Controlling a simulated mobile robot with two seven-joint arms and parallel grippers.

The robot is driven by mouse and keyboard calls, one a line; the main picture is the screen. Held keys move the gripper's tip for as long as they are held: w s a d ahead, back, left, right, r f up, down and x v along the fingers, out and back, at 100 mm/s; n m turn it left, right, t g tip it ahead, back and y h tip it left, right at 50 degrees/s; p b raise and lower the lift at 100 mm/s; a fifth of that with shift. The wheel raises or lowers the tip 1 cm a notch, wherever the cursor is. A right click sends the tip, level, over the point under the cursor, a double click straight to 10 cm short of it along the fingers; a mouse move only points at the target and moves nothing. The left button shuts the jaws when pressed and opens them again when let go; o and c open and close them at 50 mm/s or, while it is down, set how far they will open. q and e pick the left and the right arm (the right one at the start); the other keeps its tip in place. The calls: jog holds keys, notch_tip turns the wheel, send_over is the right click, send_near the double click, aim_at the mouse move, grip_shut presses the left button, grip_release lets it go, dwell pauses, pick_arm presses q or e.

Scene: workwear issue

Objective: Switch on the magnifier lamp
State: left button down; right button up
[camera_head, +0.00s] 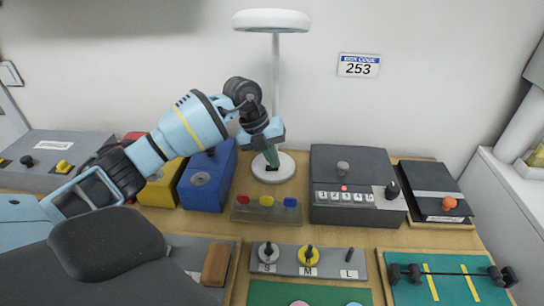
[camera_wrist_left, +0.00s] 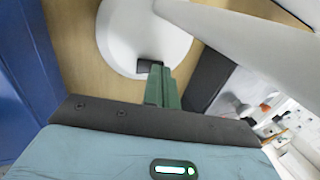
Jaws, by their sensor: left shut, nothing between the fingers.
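The magnifier lamp (camera_head: 271,20) has a white ring head on a thin white stem at the back of the table. Its round white base (camera_head: 286,170) stands on the wood. My left gripper (camera_head: 273,160) points down just over the front of this base, its green fingers closed and empty. In the left wrist view the fingertips (camera_wrist_left: 157,72) are at a small dark switch on the white base (camera_wrist_left: 118,38). I cannot tell whether they touch it. The switch is partly hidden by the fingers. Whether the lamp is lit is unclear. My right gripper is out of view.
A blue box (camera_head: 207,180) stands close left of the base. A grey device (camera_head: 350,205) with a knob and numbered keys stands to the right. In front lies a small panel (camera_head: 240,213) with red, yellow and blue buttons. A hook panel (camera_head: 303,266) marked S, M, L lies nearer.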

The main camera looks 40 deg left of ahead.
pick_arm(q)
jog(key=shift+d+f, duration=0.1)
jog(key=shift+d, duration=0.05)
jog(key=shift+f, duration=0.1)
jog(key=shift+s+a+p, duration=0.3)
jog(key=shift+s+a, duration=0.1)
jog(key=shift+a, duration=0.35)
